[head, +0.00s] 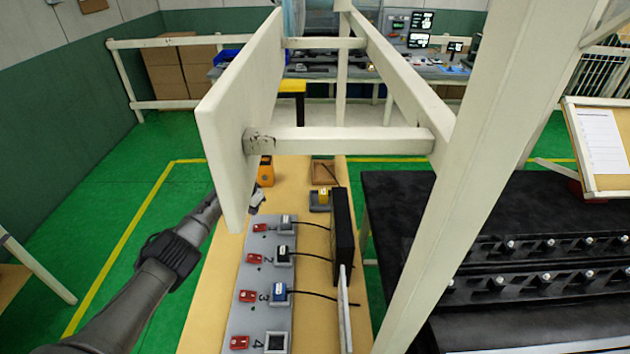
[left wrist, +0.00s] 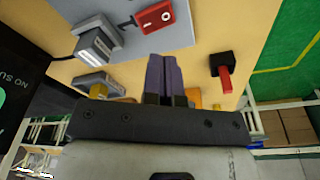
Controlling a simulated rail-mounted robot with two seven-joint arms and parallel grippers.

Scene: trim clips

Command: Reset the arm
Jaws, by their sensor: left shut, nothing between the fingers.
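My left arm comes in from the left in the head view, and its gripper (head: 257,198) is partly hidden behind a cream panel. In the left wrist view the two dark fingers of this gripper (left wrist: 170,72) are together with nothing between them. They show over the tan tabletop, close to a red switch box (left wrist: 155,18) and a grey block (left wrist: 96,46). I cannot tell their height above the table. My right gripper is not in view.
A grey board (head: 247,318) with numbered stations, red switches and cabled blocks lies on the tan table (head: 205,325). A black upright panel (head: 343,235) stands at its right. The cream panel (head: 240,110) and beams stand in front. A dark table (head: 400,215) is at right.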

